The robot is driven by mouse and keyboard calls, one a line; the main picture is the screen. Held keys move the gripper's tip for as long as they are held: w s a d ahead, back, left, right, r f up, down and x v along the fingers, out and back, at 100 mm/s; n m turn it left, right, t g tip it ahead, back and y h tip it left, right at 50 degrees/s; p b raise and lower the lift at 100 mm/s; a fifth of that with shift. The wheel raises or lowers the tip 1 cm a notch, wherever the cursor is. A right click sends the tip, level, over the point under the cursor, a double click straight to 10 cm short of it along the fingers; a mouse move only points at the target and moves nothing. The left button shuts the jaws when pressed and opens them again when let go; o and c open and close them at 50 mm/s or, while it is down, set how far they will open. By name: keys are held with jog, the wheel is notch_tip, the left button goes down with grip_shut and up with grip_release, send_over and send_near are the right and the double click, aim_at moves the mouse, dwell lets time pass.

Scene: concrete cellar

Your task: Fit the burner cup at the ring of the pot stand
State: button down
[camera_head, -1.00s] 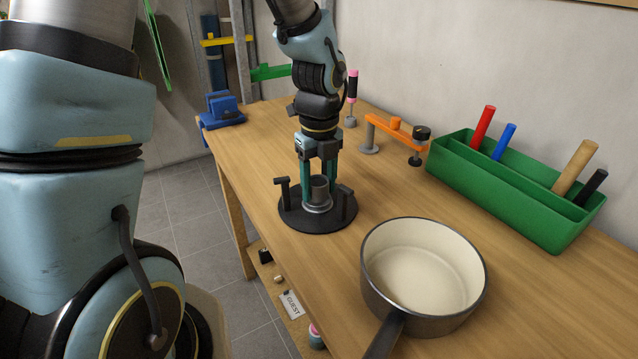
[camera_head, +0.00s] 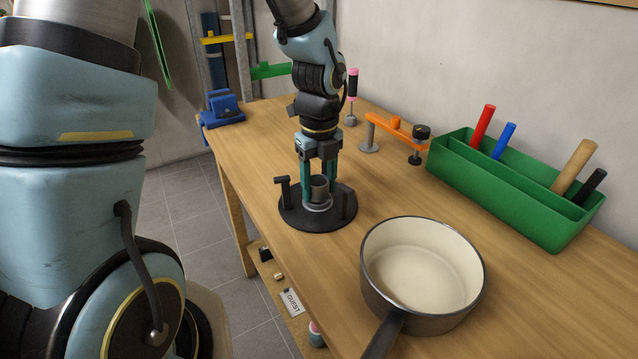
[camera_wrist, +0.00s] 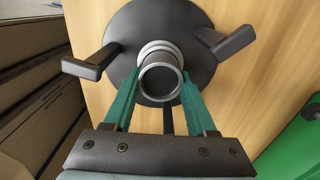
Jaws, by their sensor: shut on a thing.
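The pot stand (camera_head: 292,217) is a round black base with upright arms, standing on the wooden bench; its arms also show in the wrist view (camera_wrist: 88,66). A pale metal ring (camera_head: 318,208) lies at its middle. The burner cup (camera_head: 319,187) is a small grey open cylinder, upright at the ring. My gripper (camera_head: 319,192) points down with its green fingers shut on the cup. In the wrist view the cup (camera_wrist: 160,80) sits between the fingertips, mouth toward the camera, over the ring. Whether the cup's bottom is fully seated is hidden.
A cream-lined saucepan (camera_head: 424,270) stands close at front right. A green tray (camera_head: 513,194) with several coloured sticks is at the right. An orange clamp-like piece (camera_head: 397,132) is behind. A blue vise (camera_head: 222,107) sits at the bench's far left corner.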

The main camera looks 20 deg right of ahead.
jog(key=shift+f, duration=0.35)
jog(key=shift+r, duration=0.25)
jog(key=shift+r+p, duration=0.25)
jog(key=shift+p, duration=0.25)
jog(key=shift+p, duration=0.75)
dwell(1.2)
jog(key=shift+f, duration=0.5)
dwell(0.4)
jog(key=shift+r+p, duration=0.4)
jog(key=shift+r, duration=0.05)
dwell(0.4)
